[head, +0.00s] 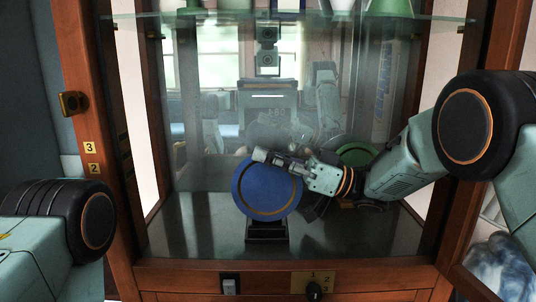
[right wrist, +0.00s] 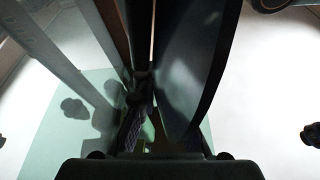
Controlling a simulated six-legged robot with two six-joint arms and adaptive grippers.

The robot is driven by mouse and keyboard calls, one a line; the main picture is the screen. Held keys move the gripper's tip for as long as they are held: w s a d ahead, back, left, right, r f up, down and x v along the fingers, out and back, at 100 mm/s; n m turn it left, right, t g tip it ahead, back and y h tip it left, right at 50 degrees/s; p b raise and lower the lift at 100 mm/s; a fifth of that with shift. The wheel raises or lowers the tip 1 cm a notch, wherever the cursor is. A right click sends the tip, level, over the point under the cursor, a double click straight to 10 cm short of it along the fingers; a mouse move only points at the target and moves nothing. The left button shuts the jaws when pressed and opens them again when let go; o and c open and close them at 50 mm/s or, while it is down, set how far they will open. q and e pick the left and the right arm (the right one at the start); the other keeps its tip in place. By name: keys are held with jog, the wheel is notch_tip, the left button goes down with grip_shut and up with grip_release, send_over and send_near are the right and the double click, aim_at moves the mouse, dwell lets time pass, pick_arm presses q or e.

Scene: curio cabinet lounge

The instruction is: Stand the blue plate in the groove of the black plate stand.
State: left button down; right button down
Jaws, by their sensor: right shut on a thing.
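The blue plate (head: 267,190) stands upright, its face toward me, inside the cabinet in the head view. My right gripper (head: 272,160) comes in from the right and is shut on the plate's upper rim. The black plate stand (head: 267,232) is directly below the plate on the cabinet floor. The plate's lower edge overlaps the stand's top; I cannot tell whether it sits in the groove, which is hidden. In the right wrist view the plate (right wrist: 195,65) shows dark and edge-on, by the fingers. My left gripper is out of view; only my left arm shows.
A green plate (head: 357,153) is partly behind my right arm. A glass shelf (head: 290,17) with vases crosses above. The mirrored back reflects me. Wooden posts (head: 92,130) frame the opening. A white switch (head: 230,284) and black knob (head: 314,290) are on the front rail. The cabinet floor's left is clear.

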jog(key=shift+s+f+b, duration=0.15)
jog(key=shift+f+b, duration=0.15)
jog(key=shift+f, duration=0.5)
jog(key=c, duration=1.4)
grip_release()
notch_tip(320, 180, up, 10)
jog(key=shift+r, duration=0.1)
